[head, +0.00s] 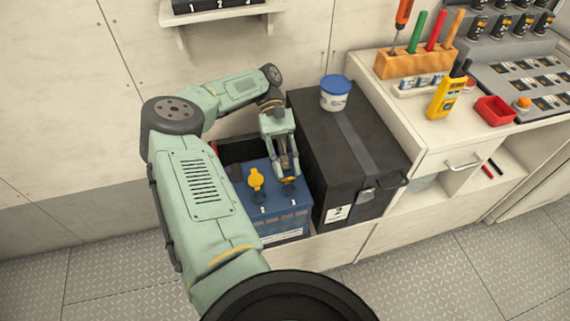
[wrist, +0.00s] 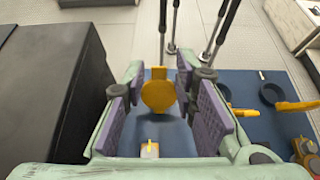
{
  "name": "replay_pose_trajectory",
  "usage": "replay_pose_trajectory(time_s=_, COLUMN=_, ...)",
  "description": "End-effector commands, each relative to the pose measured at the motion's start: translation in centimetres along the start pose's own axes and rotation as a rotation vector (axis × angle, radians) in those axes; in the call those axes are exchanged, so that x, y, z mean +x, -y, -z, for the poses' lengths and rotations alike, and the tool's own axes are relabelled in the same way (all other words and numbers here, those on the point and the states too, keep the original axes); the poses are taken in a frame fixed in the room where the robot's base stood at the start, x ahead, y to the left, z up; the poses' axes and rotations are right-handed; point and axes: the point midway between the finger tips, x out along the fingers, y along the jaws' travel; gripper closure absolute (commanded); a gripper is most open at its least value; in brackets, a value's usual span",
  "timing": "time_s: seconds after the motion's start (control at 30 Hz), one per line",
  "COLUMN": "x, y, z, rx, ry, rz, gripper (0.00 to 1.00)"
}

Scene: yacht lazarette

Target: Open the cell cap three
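The blue battery (head: 277,222) sits in the recess left of the black box, with printed numbers too small to read surely. A yellow cap tab (head: 256,180) stands up from its top, left of my gripper. My gripper (head: 288,178) points down over the battery's right part. In the wrist view my gripper (wrist: 163,105) has its purple-padded fingers apart, on either side of a yellow round tab (wrist: 157,95). Blue shows beside the tab, so contact is not visible. More yellow cap parts (wrist: 295,106) and a dark round opening (wrist: 271,94) lie to the right. I cannot read which cap is three.
The black box (head: 338,150), labelled 2, stands close to the right of the battery, with a blue-lidded tub (head: 334,95) on it. A counter with a tool rack (head: 410,65), a yellow handheld device (head: 447,97) and a red tray (head: 494,112) lies further right.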

Motion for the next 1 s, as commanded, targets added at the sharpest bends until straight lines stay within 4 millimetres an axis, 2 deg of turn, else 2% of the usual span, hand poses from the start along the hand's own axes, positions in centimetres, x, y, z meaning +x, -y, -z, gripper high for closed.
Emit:
replay_pose_trajectory(time_s=0.03, x=0.3, y=-0.5, z=0.1, rx=0.009, ry=0.001, rz=-0.003, gripper=0.75)
replay_pose_trajectory(time_s=0.17, x=0.2, y=-0.4, z=0.1, rx=0.006, ry=-0.001, rz=-0.003, gripper=0.67)
replay_pose_trajectory(time_s=0.77, x=-0.1, y=0.0, z=-0.1, rx=-0.002, ry=-0.004, rz=-0.001, gripper=0.67)
replay_pose_trajectory(time_s=0.87, x=-0.6, y=0.0, z=-0.9, rx=-0.003, ry=-0.006, rz=-0.001, gripper=0.67)
replay_pose_trajectory(time_s=1.0, x=-1.7, y=0.0, z=-3.1, rx=-0.004, ry=-0.008, rz=0.001, gripper=0.67)
